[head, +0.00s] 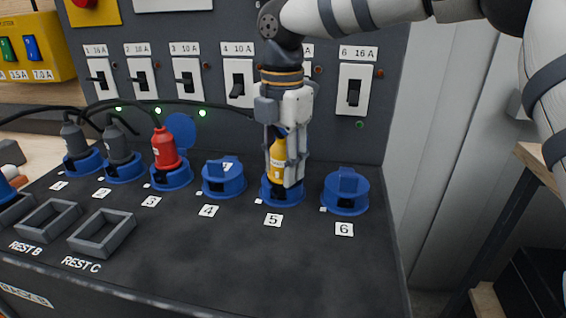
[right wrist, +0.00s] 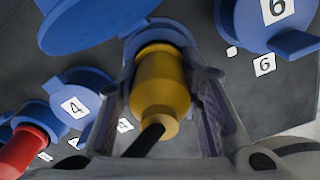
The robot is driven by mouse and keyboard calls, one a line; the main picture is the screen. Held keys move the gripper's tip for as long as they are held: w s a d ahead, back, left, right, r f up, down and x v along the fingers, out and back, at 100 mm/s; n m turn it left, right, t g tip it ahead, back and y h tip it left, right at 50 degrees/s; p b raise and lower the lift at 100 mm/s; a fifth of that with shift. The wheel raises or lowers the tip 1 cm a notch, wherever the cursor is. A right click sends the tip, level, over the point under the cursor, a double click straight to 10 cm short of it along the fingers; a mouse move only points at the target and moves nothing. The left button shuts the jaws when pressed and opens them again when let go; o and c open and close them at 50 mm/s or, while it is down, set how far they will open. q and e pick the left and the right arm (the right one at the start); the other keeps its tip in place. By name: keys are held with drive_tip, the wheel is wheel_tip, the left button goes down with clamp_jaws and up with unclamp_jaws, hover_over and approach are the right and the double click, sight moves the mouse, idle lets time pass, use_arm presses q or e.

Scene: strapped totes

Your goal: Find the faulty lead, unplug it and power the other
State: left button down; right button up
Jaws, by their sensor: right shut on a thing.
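My right gripper (head: 284,178) points down over socket 5 (head: 283,192) and is shut on a yellow plug (head: 277,153). The plug is upright at the socket; I cannot tell if it is fully seated. In the right wrist view the yellow plug (right wrist: 160,80) sits between the fingers, its black lead toward the camera. Grey plugs stand in socket 1 (head: 73,137) and socket 2 (head: 118,143), a red plug (head: 164,150) in socket 3. My left gripper is out of view.
Breaker switches line the panel; switch 4 (head: 238,84) and switch 6 (head: 353,92) show clearly, switch 5 is hidden by my arm. Green lamps glow under 1 to 3. Rest B (head: 30,232) and Rest C (head: 85,245) are empty. A blue plug (head: 6,190) lies at the left edge.

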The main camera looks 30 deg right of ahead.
sight(282, 138)
drive_tip(key=n, duration=0.3)
drive_tip(key=shift+r, duration=3.5)
